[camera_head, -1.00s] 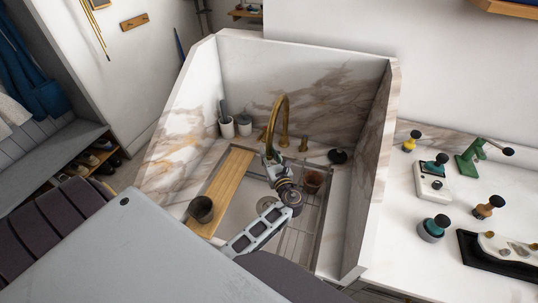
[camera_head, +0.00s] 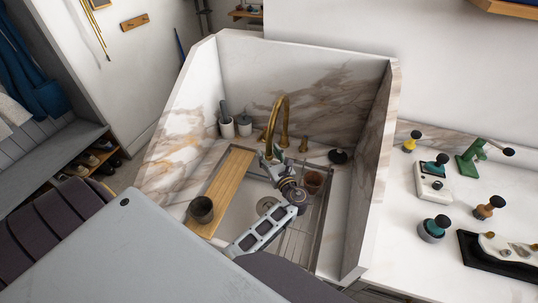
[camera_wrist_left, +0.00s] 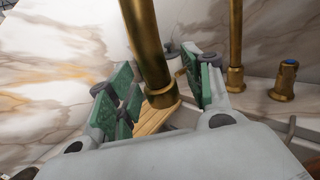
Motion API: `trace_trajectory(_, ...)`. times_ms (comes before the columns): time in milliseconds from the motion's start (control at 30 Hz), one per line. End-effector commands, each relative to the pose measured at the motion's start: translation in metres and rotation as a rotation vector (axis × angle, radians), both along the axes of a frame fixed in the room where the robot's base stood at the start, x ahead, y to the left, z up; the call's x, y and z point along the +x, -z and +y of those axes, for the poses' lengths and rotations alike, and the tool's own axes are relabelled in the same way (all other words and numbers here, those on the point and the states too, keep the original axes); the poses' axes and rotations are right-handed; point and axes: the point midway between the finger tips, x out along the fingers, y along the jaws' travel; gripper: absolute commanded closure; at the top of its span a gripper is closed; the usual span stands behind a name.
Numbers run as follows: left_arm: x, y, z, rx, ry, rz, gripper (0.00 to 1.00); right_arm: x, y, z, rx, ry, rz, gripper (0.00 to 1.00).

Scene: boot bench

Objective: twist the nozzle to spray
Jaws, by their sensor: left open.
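A brass faucet (camera_head: 282,108) arches over the sink at the back. Its spout end, the nozzle (camera_wrist_left: 161,95), comes down between the fingers of my left gripper in the left wrist view. My left gripper (camera_head: 267,157) is open, with green-padded fingers (camera_wrist_left: 160,80) on either side of the nozzle. A gap shows on the left side; I cannot tell whether the right pad touches. The upright faucet stem (camera_wrist_left: 235,45) stands to the right. In the head view the gripper partly hides the nozzle. My right gripper is not in view.
Marble walls (camera_head: 305,75) close in the sink (camera_head: 238,215) at the back and sides. A wooden board (camera_head: 222,190) with a dark cup (camera_head: 201,209) lies on the left. A brown cup (camera_head: 314,182) stands right of the gripper. A brass handle (camera_wrist_left: 285,80) is beside the stem.

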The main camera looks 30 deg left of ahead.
Motion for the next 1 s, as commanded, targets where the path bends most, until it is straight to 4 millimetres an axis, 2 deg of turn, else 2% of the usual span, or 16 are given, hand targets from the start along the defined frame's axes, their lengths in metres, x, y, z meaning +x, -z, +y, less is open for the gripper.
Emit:
trace_trajectory(200,0.0,0.0,-0.001,0.0,0.0,0.0,0.49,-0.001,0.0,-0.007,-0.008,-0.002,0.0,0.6)
trace_trajectory(367,-0.004,0.0,-0.006,-0.001,0.001,0.001,0.49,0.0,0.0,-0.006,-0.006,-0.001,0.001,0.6)
trace_trajectory(1000,-0.04,0.001,-0.06,-0.001,0.001,0.001,0.49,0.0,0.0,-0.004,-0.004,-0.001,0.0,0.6)
